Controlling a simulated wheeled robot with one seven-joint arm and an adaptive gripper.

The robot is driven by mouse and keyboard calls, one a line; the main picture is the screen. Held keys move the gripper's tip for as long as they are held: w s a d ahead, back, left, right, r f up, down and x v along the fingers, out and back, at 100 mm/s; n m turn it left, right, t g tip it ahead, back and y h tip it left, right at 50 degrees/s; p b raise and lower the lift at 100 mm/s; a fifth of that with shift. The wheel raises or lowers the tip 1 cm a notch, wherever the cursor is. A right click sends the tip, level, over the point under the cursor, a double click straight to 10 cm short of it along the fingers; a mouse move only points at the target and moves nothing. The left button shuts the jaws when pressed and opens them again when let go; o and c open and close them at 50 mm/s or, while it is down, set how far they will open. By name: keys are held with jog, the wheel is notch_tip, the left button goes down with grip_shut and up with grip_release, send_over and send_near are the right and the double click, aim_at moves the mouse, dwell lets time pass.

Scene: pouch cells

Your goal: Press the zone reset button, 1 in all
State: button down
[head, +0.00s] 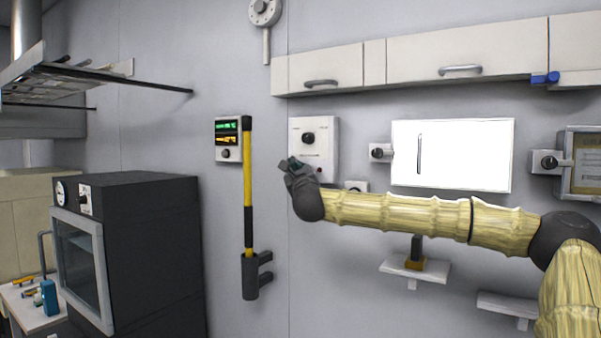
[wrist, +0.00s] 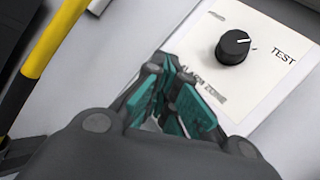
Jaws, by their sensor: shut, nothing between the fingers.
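A white wall panel (head: 322,135) carries a black knob (head: 308,138). In the wrist view the panel (wrist: 268,85) shows that knob (wrist: 233,47) with a white pointer line, the word TEST beside it and a partly covered label that seems to read ALARM ZONE. My gripper (head: 292,165) is in front of the panel's lower left part, fingers shut and empty. In the wrist view the teal fingers (wrist: 174,88) point at the label area. Contact with the panel cannot be told.
A yellow-and-black pole (head: 248,190) stands in a wall holder just left of my gripper. A display unit (head: 228,140) with a round knob hangs beyond it. A small white box (head: 356,186) sits below right. Cabinets (head: 320,68) hang above; a dark oven (head: 150,250) stands left.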

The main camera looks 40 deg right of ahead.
jog(key=shift+s+a+b, duration=0.25)
jog(key=shift+a+b, duration=0.05)
jog(key=shift+a, duration=0.3)
jog(key=a, duration=0.1)
jog(key=s+a+b, duration=0.1)
jog(key=a, duration=0.1)
jog(key=s+a+b, duration=0.1)
jog(key=shift+a, duration=0.35)
jog(key=shift+f, duration=0.15)
dwell(0.8)
